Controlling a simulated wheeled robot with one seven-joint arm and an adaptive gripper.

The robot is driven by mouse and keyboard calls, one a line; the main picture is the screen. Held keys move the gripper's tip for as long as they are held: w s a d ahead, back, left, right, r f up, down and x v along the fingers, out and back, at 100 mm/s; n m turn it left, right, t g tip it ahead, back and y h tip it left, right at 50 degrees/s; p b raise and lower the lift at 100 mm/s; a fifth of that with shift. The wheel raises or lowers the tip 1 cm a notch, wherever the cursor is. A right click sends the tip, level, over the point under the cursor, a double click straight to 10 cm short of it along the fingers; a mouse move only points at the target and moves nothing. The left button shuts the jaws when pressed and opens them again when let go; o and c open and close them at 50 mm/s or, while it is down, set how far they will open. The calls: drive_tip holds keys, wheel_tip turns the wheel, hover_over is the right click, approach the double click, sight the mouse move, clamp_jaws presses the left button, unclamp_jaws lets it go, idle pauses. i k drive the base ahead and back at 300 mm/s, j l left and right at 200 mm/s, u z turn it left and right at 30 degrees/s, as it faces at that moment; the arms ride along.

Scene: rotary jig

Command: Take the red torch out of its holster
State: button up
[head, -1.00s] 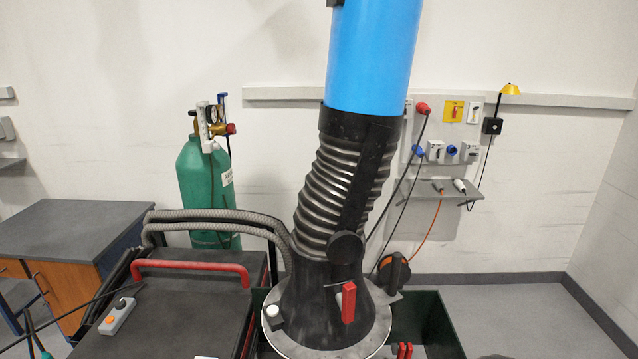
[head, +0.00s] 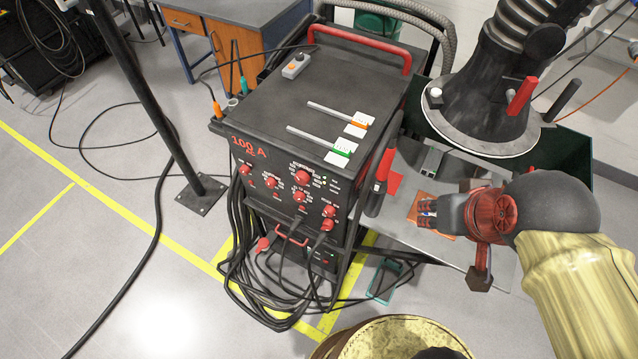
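A long red piece with a black lower part and a white band, which looks like the red torch (head: 385,165), stands slightly tilted against the right side of the black welding machine. Its holster cannot be told apart clearly from the dark parts around it. My gripper (head: 426,212) is to the right of it, over the grey metal table, pointing left. A gap lies between the gripper and the red piece. The gripper's fingers are small and seen from above, so their opening is unclear. I see nothing held in them.
The welding machine (head: 330,100) has a red front bar and cables hanging below it. An orange torch (head: 215,108) and a teal torch (head: 243,85) are at its left. A black post (head: 140,90) stands further left. A black extraction hood (head: 490,95) stands behind the table (head: 490,262).

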sight(380, 178)
drive_tip(key=j+u, duration=0.15)
drive_tip(key=k+j+z, duration=0.3)
drive_tip(key=z, duration=0.15)
drive_tip(key=k+j+z, duration=0.2)
drive_tip(key=k+z, duration=0.15)
drive_tip(key=z, duration=0.15)
